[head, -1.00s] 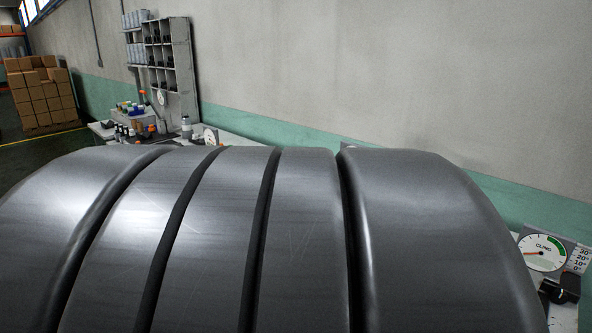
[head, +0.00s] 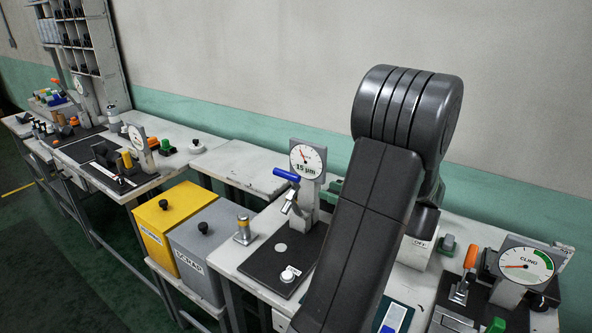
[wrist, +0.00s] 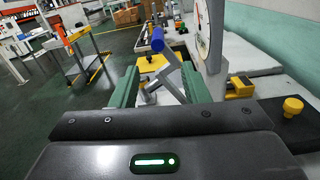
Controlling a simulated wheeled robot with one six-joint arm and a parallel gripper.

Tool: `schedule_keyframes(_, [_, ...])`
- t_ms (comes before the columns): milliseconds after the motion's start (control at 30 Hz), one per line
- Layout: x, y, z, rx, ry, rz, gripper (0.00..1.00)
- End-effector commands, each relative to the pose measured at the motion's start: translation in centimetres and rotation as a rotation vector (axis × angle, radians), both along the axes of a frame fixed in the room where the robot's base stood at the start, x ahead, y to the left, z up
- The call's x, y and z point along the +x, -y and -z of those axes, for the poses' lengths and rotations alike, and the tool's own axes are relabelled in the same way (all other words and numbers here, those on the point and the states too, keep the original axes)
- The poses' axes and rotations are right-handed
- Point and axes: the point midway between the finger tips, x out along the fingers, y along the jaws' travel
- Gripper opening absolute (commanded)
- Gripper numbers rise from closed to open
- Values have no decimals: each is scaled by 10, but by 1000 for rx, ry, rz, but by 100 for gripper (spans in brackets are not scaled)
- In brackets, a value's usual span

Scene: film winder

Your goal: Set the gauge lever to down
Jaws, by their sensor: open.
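The thickness gauge (head: 308,158) has a round dial marked 15 µm and stands on a dark plate. Its lever (head: 287,175) has a blue handle on a metal arm and appears raised, on the dial's left side. In the wrist view the blue handle (wrist: 157,37) shows beyond the green fingers, between them in the picture, with the dial nearly edge-on at right. My gripper (wrist: 160,88) is open, and nothing is seen clamped in it. In the head view my dark arm hides the gripper.
A cling gauge (head: 524,266) with an orange-handled lever (head: 471,257) stands at the right. A yellow bin (head: 166,217) and a grey scrap bin (head: 213,245) stand left of the bench. In the wrist view a yellow knob (wrist: 292,106) is close at right.

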Motion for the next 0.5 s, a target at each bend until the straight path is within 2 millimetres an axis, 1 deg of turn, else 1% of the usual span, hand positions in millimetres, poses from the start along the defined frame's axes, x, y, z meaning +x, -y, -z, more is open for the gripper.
schedule_keyframes(167, [12,-18,-1,1,-1,-4,41])
schedule_keyframes(500, [54,-77,-2,-1,-2,-6,41])
